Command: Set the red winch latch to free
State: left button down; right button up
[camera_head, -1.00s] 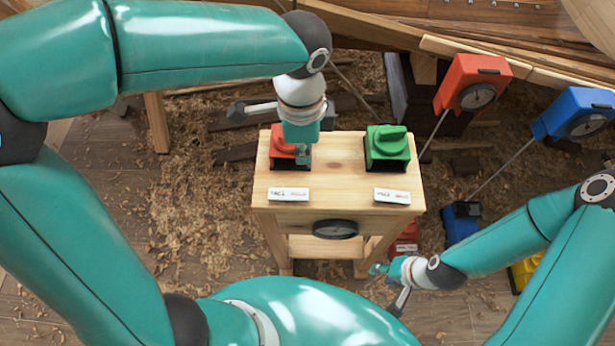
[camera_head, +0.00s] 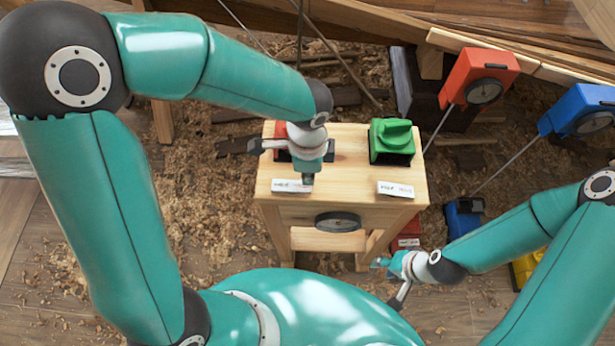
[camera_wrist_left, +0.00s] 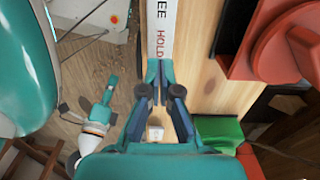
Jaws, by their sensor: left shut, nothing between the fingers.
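The red winch latch (camera_head: 280,130) stands at the left of the small wooden stand's top. In the head view my left wrist hides most of it. The left wrist view shows its red housing and rounded knob (camera_wrist_left: 283,50) at the upper right; I cannot tell its setting. My left gripper (camera_head: 307,181) is shut and empty, in front of the latch and over its white label (camera_head: 285,186). The label reads "HOLD" and part of another word in the wrist view (camera_wrist_left: 163,35). My right gripper (camera_head: 381,263) hangs low, right of the stand's front; its fingers are too small to judge.
A green latch (camera_head: 391,140) stands at the right of the stand top (camera_head: 345,160), with its own label (camera_head: 396,189). A dark round dial (camera_head: 338,222) is on the stand's front. Red (camera_head: 480,75) and blue (camera_head: 580,108) gauge boxes on rods stand to the right.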

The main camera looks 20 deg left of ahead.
pick_arm(q)
jog(key=shift+f, duration=1.2)
jog(key=shift+d+f+y+b, duration=0.15)
jog(key=shift+f+y+b, duration=0.15)
jog(key=shift+f+b, duration=0.35)
jog(key=shift+r, duration=0.2)
jog(key=shift+r+p, duration=0.8)
